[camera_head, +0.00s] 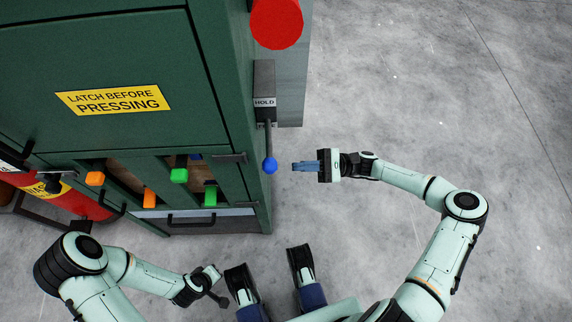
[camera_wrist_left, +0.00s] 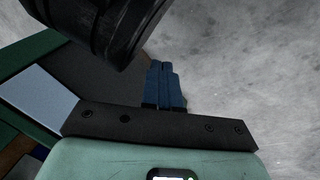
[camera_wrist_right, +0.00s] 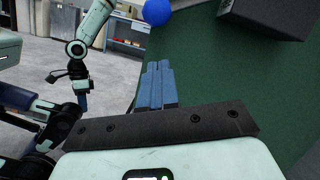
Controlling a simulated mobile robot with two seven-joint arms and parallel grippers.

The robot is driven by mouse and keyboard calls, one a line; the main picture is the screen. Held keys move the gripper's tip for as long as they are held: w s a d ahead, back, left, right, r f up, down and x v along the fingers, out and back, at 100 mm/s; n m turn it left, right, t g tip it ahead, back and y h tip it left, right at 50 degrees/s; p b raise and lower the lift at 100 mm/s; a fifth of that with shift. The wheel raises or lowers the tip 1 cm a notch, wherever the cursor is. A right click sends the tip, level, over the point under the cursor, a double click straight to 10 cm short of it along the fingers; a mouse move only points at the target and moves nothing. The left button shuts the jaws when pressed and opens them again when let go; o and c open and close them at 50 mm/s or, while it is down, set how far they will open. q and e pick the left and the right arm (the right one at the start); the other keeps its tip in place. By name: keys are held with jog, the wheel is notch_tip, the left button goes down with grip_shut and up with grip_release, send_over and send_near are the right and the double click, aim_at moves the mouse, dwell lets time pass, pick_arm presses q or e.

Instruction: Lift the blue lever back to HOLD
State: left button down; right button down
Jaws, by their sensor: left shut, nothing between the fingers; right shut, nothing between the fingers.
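The lever's blue ball knob (camera_head: 270,165) hangs at the lower end of a dark rod (camera_head: 267,140). The rod points down out of a dark housing (camera_head: 264,78) with a HOLD label (camera_head: 264,102), on the right side of the green cabinet. In the right wrist view the blue ball (camera_wrist_right: 157,12) shows at the top edge, beyond the fingertips. My right gripper (camera_head: 296,166) is shut and empty, just right of the knob with a small gap between them. My left gripper (camera_head: 222,301) is low in front of the cabinet; its shut, empty fingers show in the left wrist view (camera_wrist_left: 163,84).
The green cabinet (camera_head: 100,50) carries a yellow sign reading LATCH BEFORE PRESSING (camera_head: 113,100). Below it are orange, green and blue knobs and dark handles. A red round part (camera_head: 276,22) sits above the housing. Grey floor (camera_head: 430,80) is clear to the right.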

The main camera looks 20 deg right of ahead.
pick_arm(q)
jog(key=shift+s+a+f, duration=0.1)
jog(key=shift+s+f, duration=0.5)
jog(key=shift+s, duration=0.05)
pick_arm(e)
jog(key=a+r, duration=0.4)
jog(key=a, duration=0.1)
jog(key=shift+s, duration=0.3)
pick_arm(q)
jog(key=shift+r, duration=0.1)
